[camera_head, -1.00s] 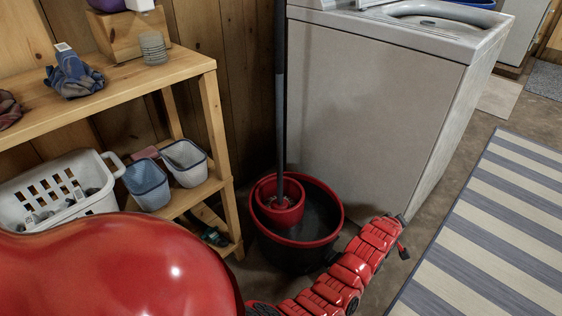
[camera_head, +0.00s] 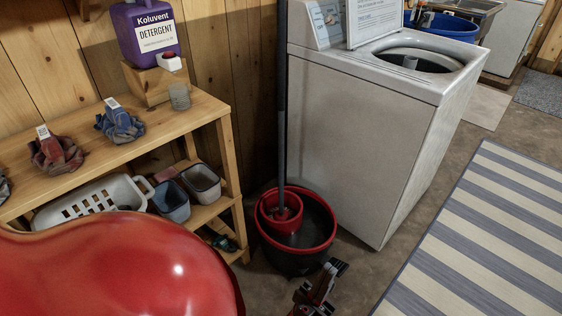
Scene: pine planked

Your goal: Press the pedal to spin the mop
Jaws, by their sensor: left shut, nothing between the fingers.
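The mop bucket (camera_head: 328,240) is black with a red rim and stands on the floor between the shelf and the washing machine. A red spin basket (camera_head: 268,215) sits in its left part. The mop's dark handle (camera_head: 281,110) rises upright from the basket. My left gripper (camera_head: 338,268) is shut and empty, low in the picture in front of the bucket's lower right side. I cannot tell whether it touches the bucket. I cannot make out the pedal; the gripper or the bucket may hide it. My right gripper is not in view.
A white washing machine (camera_head: 350,150) with its lid up stands behind and right of the bucket. A wooden shelf (camera_head: 190,112) with cloths, detergent and baskets stands left. A striped rug (camera_head: 490,230) lies right. Bare floor (camera_head: 390,255) lies between the rug and the bucket.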

